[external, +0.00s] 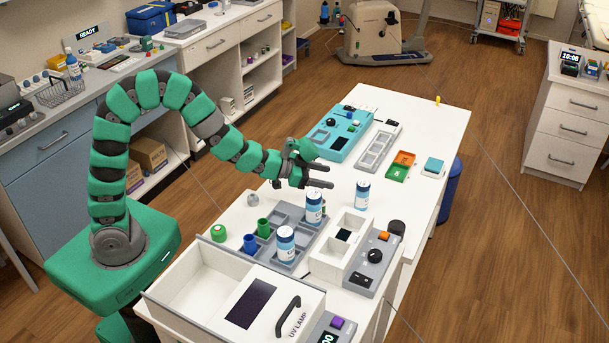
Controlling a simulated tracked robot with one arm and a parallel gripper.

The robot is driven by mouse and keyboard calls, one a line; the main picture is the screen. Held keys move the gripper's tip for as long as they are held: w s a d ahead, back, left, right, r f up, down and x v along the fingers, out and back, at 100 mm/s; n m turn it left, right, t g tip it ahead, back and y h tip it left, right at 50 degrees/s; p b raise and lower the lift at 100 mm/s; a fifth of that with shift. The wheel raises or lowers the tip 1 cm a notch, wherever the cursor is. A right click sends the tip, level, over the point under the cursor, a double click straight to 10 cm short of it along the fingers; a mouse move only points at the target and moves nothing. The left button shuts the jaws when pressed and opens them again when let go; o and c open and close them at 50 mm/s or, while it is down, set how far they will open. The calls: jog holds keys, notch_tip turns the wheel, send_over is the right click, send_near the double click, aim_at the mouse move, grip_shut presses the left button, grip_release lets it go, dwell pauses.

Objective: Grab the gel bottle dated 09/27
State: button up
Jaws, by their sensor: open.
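One bottle (285,244) is at the near end of a grey compartment tray (262,262). A second bottle (314,207) stands farther back in the tray. A third bottle (362,195) stands to the right, outside the tray. The dates on their labels are too small to read, so I cannot tell which one says 09/27. My gripper (325,177) is open and empty, above and behind the second bottle, its fingers pointing right. It appears apart from all three.
A UV lamp box (250,304) fills the near end. A teal panel (342,133) lies farther back.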

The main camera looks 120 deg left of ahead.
aim_at(363, 186)
jog(key=shift+d+b+x, duration=0.15)
jog(key=shift+b+x, duration=0.35)
jog(key=shift+x, duration=2.85)
jog(key=shift+d+b+x, duration=0.2)
jog(key=shift+b+x, duration=0.3)
jog(key=shift+x, duration=2.9)
jog(key=shift+w, duration=0.2)
jog(key=c, duration=1.1)
